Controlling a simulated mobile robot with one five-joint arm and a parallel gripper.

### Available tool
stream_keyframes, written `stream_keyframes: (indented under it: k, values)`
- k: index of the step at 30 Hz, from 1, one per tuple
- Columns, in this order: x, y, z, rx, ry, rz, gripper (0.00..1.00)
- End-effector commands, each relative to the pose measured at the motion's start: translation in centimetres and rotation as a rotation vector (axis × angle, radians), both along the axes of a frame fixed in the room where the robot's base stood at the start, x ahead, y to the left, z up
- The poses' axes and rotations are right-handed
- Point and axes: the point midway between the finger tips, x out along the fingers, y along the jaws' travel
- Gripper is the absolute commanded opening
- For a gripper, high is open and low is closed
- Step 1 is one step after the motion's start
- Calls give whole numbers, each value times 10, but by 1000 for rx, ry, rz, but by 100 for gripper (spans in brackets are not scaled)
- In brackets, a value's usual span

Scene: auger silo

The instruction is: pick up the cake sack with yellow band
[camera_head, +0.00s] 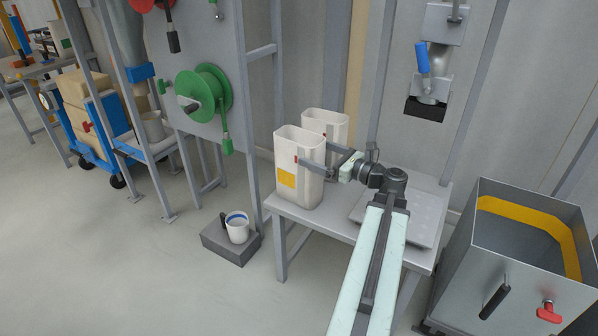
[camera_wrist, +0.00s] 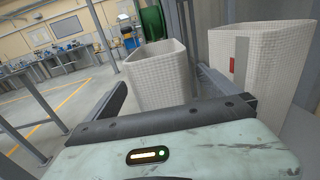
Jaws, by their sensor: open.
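The sack with the yellow patch (camera_head: 287,180) is a tall, white, open-topped sack standing upright at the left front of the grey table. It also shows in the wrist view (camera_wrist: 157,72), where its yellow is out of sight. My gripper (camera_head: 315,161) reaches it from the right, with its open fingers (camera_wrist: 161,80) spread to either side of its near part. I cannot tell if a finger touches it. A second white sack (camera_head: 335,124) stands close behind, and shows at the right of the wrist view (camera_wrist: 270,62) with a red mark, outside my right finger.
The grey table (camera_head: 296,222) carries a flat plate (camera_head: 428,220) beneath my arm. A spout with a blue handle (camera_head: 422,59) hangs above. A metal bin (camera_head: 500,255) stands at right. A mug (camera_head: 238,229) sits on a low dark block at left. Open floor lies at left.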

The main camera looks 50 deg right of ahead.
Motion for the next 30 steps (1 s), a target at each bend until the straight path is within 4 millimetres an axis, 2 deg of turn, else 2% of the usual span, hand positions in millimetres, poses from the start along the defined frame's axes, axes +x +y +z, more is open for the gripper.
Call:
stream_keyframes:
  k: [3,8,17,23,26,30]
  values:
    - [14,1,0,0,0,-1,100]
    - [19,1,0,0,0,-3,100]
    - [63,8,1,0,0,-4,100]
    - [65,8,1,0,0,-6,100]
    - [65,8,1,0,0,-6,78]
    - [65,8,1,0,0,-7,39]
